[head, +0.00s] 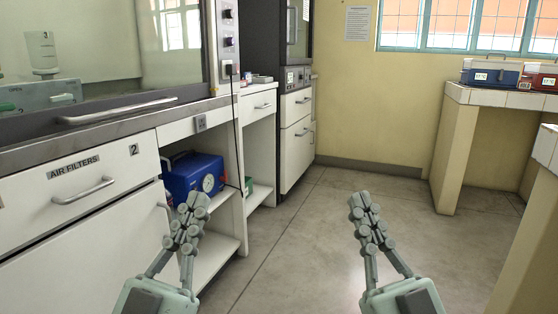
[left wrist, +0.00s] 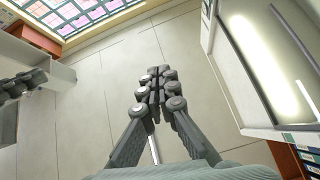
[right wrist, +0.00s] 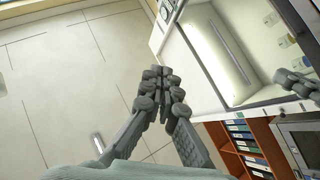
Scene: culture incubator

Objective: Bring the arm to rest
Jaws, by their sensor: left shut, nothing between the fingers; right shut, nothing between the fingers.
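My left gripper (head: 192,208) is in the lower left middle of the head view, shut and empty, pointing up in front of the cabinets. In the left wrist view its fingers (left wrist: 157,80) meet with nothing between them. My right gripper (head: 361,205) is in the lower right middle of the head view, shut and empty, over the open floor. In the right wrist view its fingers (right wrist: 160,78) also meet with nothing between them. The two grippers are well apart and touch nothing that I can see.
A hood (head: 90,110) and white cabinet drawers (head: 75,185) stand at left, with a blue pump-like box (head: 194,174) on an open shelf. A dark tall unit (head: 292,75) is behind. A tiled bench (head: 490,97) at right holds blue and red boxes. The floor (head: 300,240) between is clear.

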